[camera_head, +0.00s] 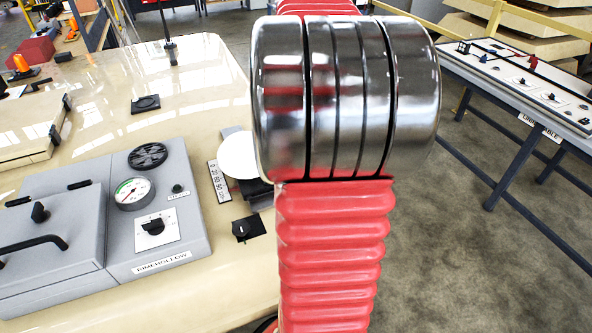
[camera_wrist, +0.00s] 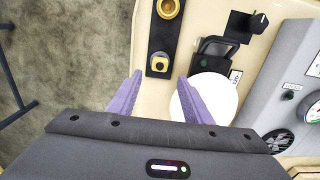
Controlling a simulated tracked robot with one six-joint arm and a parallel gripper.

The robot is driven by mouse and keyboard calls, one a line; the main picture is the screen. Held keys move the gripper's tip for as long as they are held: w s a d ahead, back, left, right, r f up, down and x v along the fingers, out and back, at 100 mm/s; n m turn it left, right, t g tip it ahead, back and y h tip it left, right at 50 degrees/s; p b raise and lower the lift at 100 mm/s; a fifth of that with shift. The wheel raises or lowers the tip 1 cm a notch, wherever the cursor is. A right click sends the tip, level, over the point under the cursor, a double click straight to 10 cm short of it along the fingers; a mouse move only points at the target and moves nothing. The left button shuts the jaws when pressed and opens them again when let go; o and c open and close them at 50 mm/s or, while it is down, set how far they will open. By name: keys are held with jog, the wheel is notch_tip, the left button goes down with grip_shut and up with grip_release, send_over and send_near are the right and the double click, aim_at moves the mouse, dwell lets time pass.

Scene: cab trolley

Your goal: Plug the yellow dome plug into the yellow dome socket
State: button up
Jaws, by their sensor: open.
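In the wrist view, a small yellow piece (camera_wrist: 159,62) with a dark centre sits on a black strip on the cream tabletop. A round yellow piece with a ring-like rim (camera_wrist: 168,8) stands farther along the strip, cut by the top edge of the picture. I cannot tell for certain which is the dome plug and which the socket. My gripper (camera_wrist: 159,76) has two purple fingers, spread apart and empty. From this camera, the small yellow piece appears between and just beyond the fingertips. In the head view, both yellow pieces and my gripper are hidden behind my red arm.
A white disc (camera_head: 238,155) lies beside the right finger in the wrist view (camera_wrist: 203,98). A grey gauge box (camera_head: 155,235) and a black knob (camera_head: 246,228) stand on the cream table (camera_head: 205,75). Open floor lies right of the table, before another long table (camera_head: 510,90).

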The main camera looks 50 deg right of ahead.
jog(key=shift+f, duration=0.1)
jog(key=shift+f, duration=4.4)
jog(key=shift+c, duration=0.3)
grip_shut()
jog(key=shift+r, duration=0.3)
jog(key=shift+r, duration=0.7)
jog(key=shift+r, duration=0.35)
jog(key=shift+r, duration=0.35)
jog(key=shift+r, duration=0.7)
